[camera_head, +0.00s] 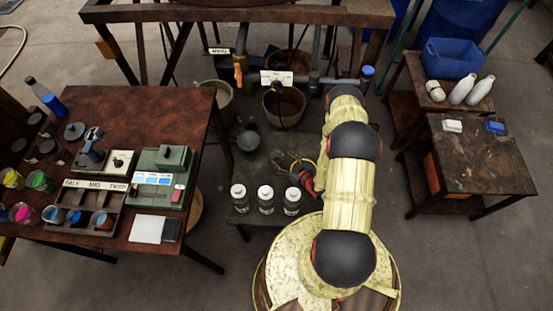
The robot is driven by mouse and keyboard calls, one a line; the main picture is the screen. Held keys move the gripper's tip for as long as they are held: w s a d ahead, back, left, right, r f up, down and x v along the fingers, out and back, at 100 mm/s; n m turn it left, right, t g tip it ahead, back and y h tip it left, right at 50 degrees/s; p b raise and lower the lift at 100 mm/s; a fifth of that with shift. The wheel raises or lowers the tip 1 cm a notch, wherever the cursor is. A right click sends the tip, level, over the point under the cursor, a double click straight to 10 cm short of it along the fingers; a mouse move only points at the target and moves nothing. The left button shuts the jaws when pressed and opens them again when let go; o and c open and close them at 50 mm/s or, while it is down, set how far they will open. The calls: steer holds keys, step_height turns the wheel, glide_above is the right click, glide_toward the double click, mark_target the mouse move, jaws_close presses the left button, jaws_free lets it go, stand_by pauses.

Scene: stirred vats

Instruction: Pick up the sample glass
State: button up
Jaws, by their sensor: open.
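I cannot pick out the sample glass for certain. My arm reaches from the lower right up towards the back. My gripper cannot be made out; the arm's far links cover that area.
The brown table (130,110) also holds a green box (172,160), a white pad (148,229) and colour pots. Buckets (284,106) stand under pipes. A side table (480,165) stands at right.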

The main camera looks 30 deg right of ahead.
mark_target(279, 157)
steer(key=shift+b+x, duration=0.7)
steer(key=shift+x, duration=1.7)
steer(key=shift+c, duration=0.4)
steer(key=c, duration=1.4)
steer(key=shift+c, duration=0.3)
steer(key=shift+r, duration=0.15)
